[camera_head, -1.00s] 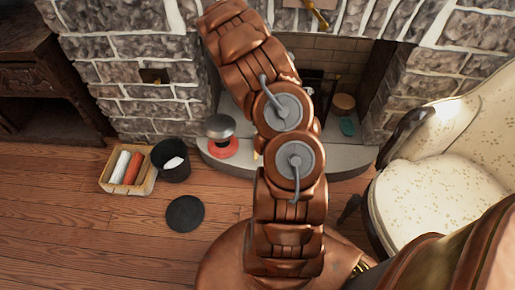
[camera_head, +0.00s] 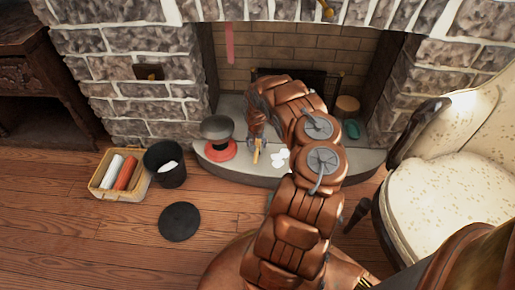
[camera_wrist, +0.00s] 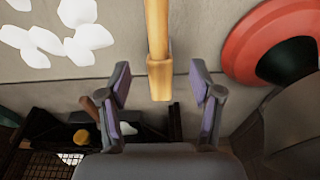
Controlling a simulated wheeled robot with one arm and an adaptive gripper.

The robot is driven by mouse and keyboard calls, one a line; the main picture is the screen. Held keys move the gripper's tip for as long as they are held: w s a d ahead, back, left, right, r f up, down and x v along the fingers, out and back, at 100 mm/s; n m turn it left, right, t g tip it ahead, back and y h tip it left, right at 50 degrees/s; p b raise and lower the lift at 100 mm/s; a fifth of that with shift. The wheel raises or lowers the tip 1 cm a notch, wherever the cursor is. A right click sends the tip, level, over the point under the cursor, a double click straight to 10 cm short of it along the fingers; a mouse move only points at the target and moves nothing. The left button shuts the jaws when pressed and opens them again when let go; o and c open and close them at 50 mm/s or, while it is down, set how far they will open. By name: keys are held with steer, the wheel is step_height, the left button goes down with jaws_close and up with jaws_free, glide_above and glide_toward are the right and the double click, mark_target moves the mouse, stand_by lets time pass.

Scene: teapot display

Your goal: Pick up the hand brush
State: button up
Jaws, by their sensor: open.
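The hand brush shows as a light wooden handle (camera_wrist: 158,40) in the wrist view, running down from the top edge; its bristles are not in view. In the head view a small tan piece of it (camera_head: 256,154) shows on the grey hearth. My gripper (camera_wrist: 160,88) is open. The blunt handle end lies between its two fingers, with a gap on both sides. In the head view my gripper (camera_head: 259,136) is over the hearth beside the handle, partly hidden by my arm.
White flat pieces (camera_head: 281,158) lie on the hearth (camera_head: 335,170) to the right. A red-based dark bowl (camera_head: 218,135) stands to the left. A black bucket (camera_head: 166,165), a basket of rolls (camera_head: 95,182) and a black disc (camera_head: 179,222) are on the floor. A cream armchair (camera_head: 450,180) stands right.

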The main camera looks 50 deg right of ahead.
steer(key=shift+w+d+f+b, duration=0.2)
steer(key=shift+f+b, duration=0.45)
steer(key=shift+f, duration=0.55)
steer(key=shift+w+d+f+b, duration=0.1)
steer(key=shift+d+f+b, duration=0.1)
steer(key=shift+f+b, duration=0.7)
steer(key=shift+w+d+f+b, duration=0.2)
steer(key=shift+f+b, duration=0.15)
steer(key=shift+f, duration=1.1)
steer(key=shift+c, duration=0.2)
jaws_close()
